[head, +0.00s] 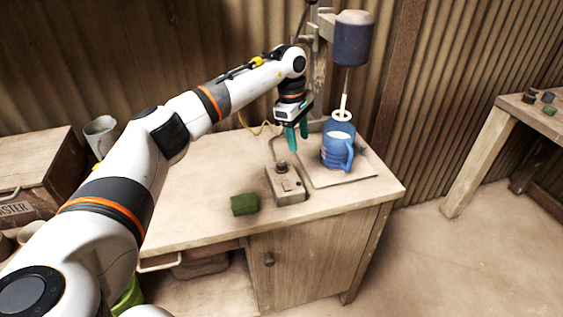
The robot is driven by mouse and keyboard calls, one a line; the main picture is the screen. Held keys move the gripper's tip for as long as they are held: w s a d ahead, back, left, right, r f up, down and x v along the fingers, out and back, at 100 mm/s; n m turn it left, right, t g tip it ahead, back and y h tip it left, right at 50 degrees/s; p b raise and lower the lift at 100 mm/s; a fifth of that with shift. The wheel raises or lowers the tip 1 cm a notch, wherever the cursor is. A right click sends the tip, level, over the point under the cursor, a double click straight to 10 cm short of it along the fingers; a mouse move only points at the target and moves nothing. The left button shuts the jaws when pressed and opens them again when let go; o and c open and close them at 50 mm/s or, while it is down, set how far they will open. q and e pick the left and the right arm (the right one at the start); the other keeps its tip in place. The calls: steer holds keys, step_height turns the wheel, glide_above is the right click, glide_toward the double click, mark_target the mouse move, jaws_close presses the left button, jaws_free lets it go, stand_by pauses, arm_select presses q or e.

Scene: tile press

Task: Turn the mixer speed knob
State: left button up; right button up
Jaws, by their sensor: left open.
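The mixer speed knob (281,166) is a small dark knob on top of a grey-brown control box (289,194) on the workbench. The mixer (353,38) has a dark blue motor head on a stand, with a white shaft reaching down into a blue jug (337,152). My left gripper (297,143) points down with green fingers, open and empty. It is above and slightly to the right of the knob, apart from it as far as I can tell. My right gripper is not in view.
A green sponge (244,204) lies left of the control box on the workbench (190,200). A cable runs behind the box. A wooden crate (40,165) and a pale cup (101,133) stand at left. Another table (490,130) stands at right. The bench's left part is clear.

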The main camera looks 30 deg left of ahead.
arm_select(q)
step_height(320, 180, up, 3)
steer(key=y, duration=0.2)
glide_above(281, 163)
step_height(281, 163, down, 12)
steer(key=shift+f+p, duration=0.1)
steer(key=shift+p, duration=1.1)
steer(key=shift+w, duration=0.1)
steer(key=c, duration=1)
